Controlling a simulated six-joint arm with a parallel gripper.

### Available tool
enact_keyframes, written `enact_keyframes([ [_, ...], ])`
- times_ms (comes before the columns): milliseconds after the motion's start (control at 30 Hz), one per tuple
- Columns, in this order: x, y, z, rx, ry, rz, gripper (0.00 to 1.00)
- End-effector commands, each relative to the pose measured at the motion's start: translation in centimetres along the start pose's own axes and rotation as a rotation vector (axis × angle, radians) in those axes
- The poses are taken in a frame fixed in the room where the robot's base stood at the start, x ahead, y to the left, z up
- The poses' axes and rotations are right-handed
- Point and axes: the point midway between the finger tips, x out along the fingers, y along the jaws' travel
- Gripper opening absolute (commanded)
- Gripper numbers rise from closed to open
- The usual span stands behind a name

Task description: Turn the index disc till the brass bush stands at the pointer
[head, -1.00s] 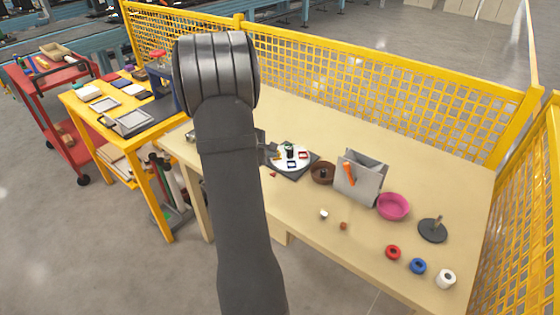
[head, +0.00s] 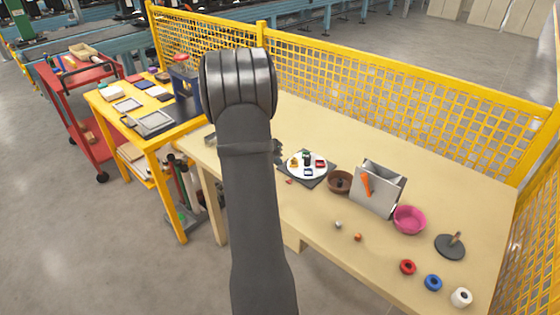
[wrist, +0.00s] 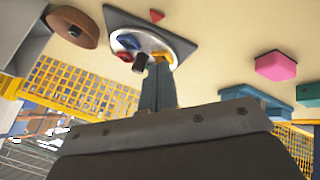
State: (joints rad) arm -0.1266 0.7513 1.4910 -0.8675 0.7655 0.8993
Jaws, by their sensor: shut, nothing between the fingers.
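The index disc (head: 302,174) is white and sits on a dark square plate (head: 318,180). It carries a brass bush (head: 294,162) at its left, a red piece (head: 321,163), a blue piece (head: 308,172) and a dark upright knob (head: 307,158). A small red pointer (head: 289,182) lies at the plate's front left edge, apart from the bush; it also shows in the wrist view (wrist: 156,15). In the wrist view my gripper (wrist: 158,72) is shut and empty, its tips by the brass bush (wrist: 163,57); contact is unclear. My arm mostly hides the gripper in the head view.
Right of the disc stand a brown bowl (head: 340,180), a grey box (head: 378,190) with an orange item, and a pink bowl (head: 408,220). The wrist view shows a pink hexagonal block (wrist: 275,66) and blue blocks. A yellow mesh fence (head: 400,90) runs behind the table.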

Motion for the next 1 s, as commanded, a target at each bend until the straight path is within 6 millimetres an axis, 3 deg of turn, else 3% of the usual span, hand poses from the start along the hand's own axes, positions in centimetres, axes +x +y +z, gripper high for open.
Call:
enact_keyframes([
  [367,7.8,0.1,0.1,-0.002,-0.002,0.002,0.0],
  [600,9.0,3.0,0.0,-0.002,0.0,0.001,0.0],
  [1000,9.2,3.6,0.0,-0.003,0.0,0.0,0.0],
])
